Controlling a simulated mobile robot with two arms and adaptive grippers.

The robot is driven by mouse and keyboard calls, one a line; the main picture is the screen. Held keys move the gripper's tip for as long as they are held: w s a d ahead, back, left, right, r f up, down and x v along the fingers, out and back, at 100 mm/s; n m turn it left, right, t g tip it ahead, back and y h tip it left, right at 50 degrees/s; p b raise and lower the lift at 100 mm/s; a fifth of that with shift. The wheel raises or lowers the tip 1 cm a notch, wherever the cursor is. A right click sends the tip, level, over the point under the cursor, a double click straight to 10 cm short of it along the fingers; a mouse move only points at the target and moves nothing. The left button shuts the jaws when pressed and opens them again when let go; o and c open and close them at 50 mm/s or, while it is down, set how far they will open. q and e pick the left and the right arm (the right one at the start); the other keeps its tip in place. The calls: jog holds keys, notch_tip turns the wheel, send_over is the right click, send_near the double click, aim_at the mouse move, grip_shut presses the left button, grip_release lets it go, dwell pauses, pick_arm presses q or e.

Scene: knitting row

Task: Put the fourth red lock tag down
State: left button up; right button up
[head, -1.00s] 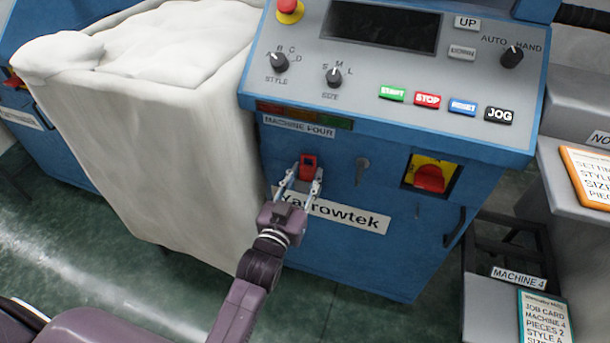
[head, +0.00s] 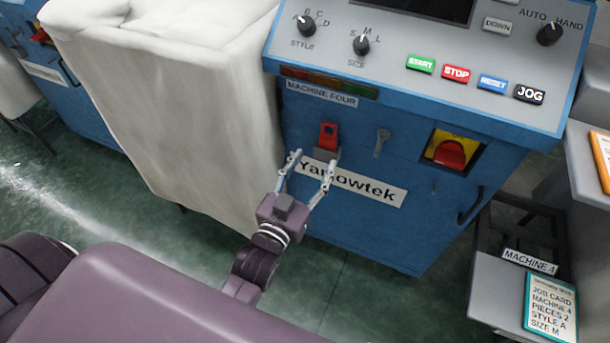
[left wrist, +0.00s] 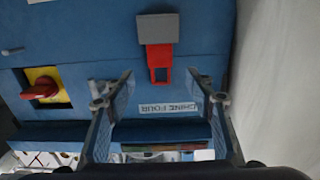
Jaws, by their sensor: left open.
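The red lock tag (head: 328,135) sits upright in a small grey holder (head: 326,155) on the blue front of machine four, under the "MACHINE FOUR" label. In the left wrist view, which is upside down, the tag (left wrist: 159,62) extends from the grey holder (left wrist: 158,28). My left gripper (head: 312,167) is open and empty, its fingers spread wide just below and in front of the holder. In the left wrist view, the open fingers (left wrist: 160,85) stand apart on both sides, with clear space to the tag. My right gripper is not in view.
A keyhole-like fitting (head: 382,142) and a red switch on a yellow plate (head: 451,152) are right of the tag. The control panel (head: 400,60) overhangs above. A white cloth-covered bin (head: 185,120) stands close on the left. A grey stand with a job card (head: 550,308) is at lower right.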

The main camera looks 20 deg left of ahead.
pick_arm(q)
jog(key=s, duration=0.4)
jog(key=s+f+m+g, duration=0.1)
jog(key=s+f+g, duration=0.35)
jog(key=f, duration=0.85)
jog(key=s+f+g, duration=0.3)
jog(key=f+g, duration=0.2)
jog(key=f, duration=0.8)
jog(key=s+a+f+g, duration=0.3)
jog(key=s+f+g, duration=0.3)
jog(key=s+f, duration=0.7)
jog(key=shift+s+m, duration=0.4)
jog(key=shift+s, duration=0.2)
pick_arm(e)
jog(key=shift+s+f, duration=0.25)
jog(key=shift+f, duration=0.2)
